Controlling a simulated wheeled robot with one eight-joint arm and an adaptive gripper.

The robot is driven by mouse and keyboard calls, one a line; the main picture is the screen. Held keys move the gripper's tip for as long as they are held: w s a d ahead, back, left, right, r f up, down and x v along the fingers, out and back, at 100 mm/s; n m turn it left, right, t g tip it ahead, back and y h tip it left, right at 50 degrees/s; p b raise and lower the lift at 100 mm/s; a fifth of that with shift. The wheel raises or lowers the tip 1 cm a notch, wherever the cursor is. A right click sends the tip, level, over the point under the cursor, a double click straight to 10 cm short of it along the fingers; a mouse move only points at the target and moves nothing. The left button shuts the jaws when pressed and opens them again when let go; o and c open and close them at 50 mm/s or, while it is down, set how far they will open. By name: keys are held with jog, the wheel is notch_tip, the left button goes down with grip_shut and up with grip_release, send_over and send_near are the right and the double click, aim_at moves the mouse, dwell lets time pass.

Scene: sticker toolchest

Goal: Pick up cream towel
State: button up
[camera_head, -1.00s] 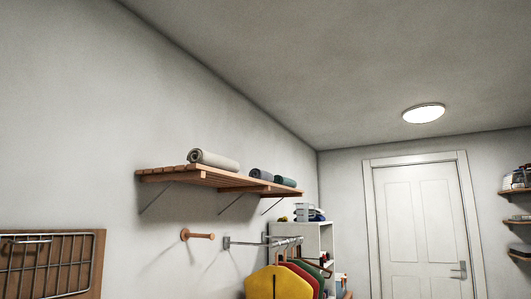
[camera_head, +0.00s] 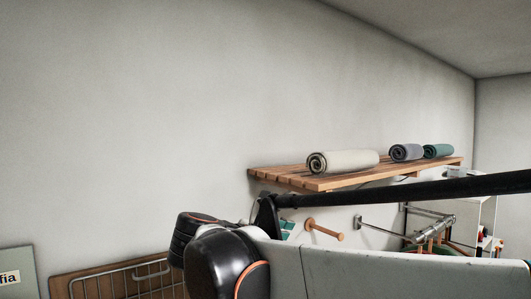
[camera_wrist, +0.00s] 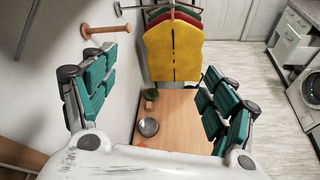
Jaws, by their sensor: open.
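The cream towel (camera_head: 342,161) is rolled up and lies on the near end of a slatted wooden wall shelf (camera_head: 285,179) in the head view. A grey rolled towel (camera_head: 406,152) and a dark green rolled towel (camera_head: 438,151) lie farther along the same shelf. My gripper (camera_wrist: 150,105) is open in the wrist view, its green-padded fingers wide apart with nothing between them. In the head view my arm crosses below and in front of the shelf, apart from the cream towel. The wrist view does not show the towel.
Below the shelf are a wooden wall peg (camera_head: 323,230) and a metal rail (camera_head: 380,228). Hangers with a yellow garment (camera_wrist: 174,50) hang ahead of my gripper. A wooden surface (camera_wrist: 180,112) with bowls lies below. A wire rack (camera_head: 125,280) is at lower left.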

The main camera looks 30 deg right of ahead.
aim_at(318, 161)
jog(key=w+r+n+g+h+p, duration=0.1)
jog(key=w+r+h+p, duration=0.15)
jog(key=r, duration=0.55)
jog(key=w+r+n+g+h+p, duration=0.1)
jog(key=r+p, duration=0.3)
jog(key=r, duration=0.5)
jog(key=shift+n, duration=0.3)
jog(key=d, duration=0.5)
jog(key=d+p, duration=0.1)
jog(key=d, duration=0.1)
jog(key=shift+w+d+f, duration=0.2)
jog(key=shift+w+d, duration=0.15)
jog(key=shift+d+r+p, duration=0.1)
jog(key=shift+d+p, duration=0.2)
jog(key=shift+d, duration=0.25)
jog(key=d, duration=0.1)
jog(key=d+p, duration=0.1)
jog(key=d, duration=0.1)
jog(key=shift+w+d, duration=0.3)
jog(key=shift+w, duration=0.1)
jog(key=shift+d, duration=0.4)
jog(key=c, duration=1.3)
